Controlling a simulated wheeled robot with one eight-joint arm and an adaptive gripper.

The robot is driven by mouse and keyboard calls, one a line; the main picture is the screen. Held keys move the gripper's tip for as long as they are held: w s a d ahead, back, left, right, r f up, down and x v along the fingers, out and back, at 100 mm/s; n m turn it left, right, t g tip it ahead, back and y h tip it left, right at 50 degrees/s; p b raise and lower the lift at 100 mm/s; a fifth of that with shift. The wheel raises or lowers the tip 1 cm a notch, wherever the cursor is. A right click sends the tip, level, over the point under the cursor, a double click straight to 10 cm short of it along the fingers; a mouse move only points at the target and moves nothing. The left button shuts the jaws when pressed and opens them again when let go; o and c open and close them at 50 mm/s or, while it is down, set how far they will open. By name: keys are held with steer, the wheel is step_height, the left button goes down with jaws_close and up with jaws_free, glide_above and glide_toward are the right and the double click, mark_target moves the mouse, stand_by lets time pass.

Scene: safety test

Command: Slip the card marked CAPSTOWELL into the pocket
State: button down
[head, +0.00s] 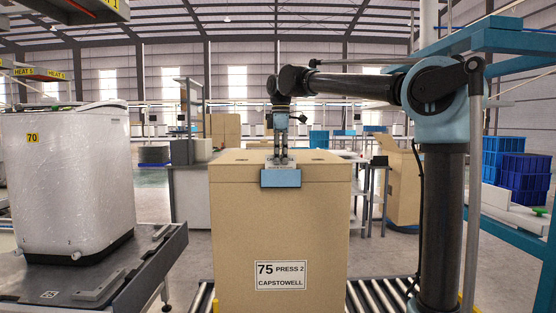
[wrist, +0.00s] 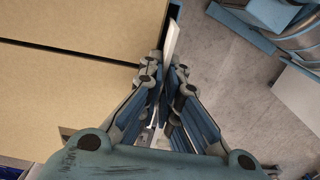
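A white card (head: 279,165) with small dark lettering, too small to read fully, stands upright at the top front edge of a large cardboard box. The blue pocket (head: 281,179) is on the box's upper front. The card's lower part is hidden by the pocket's front; I cannot tell how deep it sits. My gripper (head: 281,155) points down just above the pocket, shut on the card. In the wrist view the card (wrist: 173,40) shows nearly edge-on between the fingers of my gripper (wrist: 165,85), beside the box.
The cardboard box (head: 240,230) carries a label (head: 281,275) reading 75 PRESS 2 CAPSTOWELL and stands on a roller conveyor (head: 365,297). A white washer-like tub (head: 65,180) on a dark platform stands left. Blue crates (head: 515,170) are at right.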

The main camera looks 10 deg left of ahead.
steer(key=c, duration=1.7)
jaws_free()
steer(key=shift+f, duration=0.1)
steer(key=o, duration=0.4)
steer(key=shift+w, duration=0.1)
step_height(320, 180, up, 7)
steer(key=shift+w, duration=0.15)
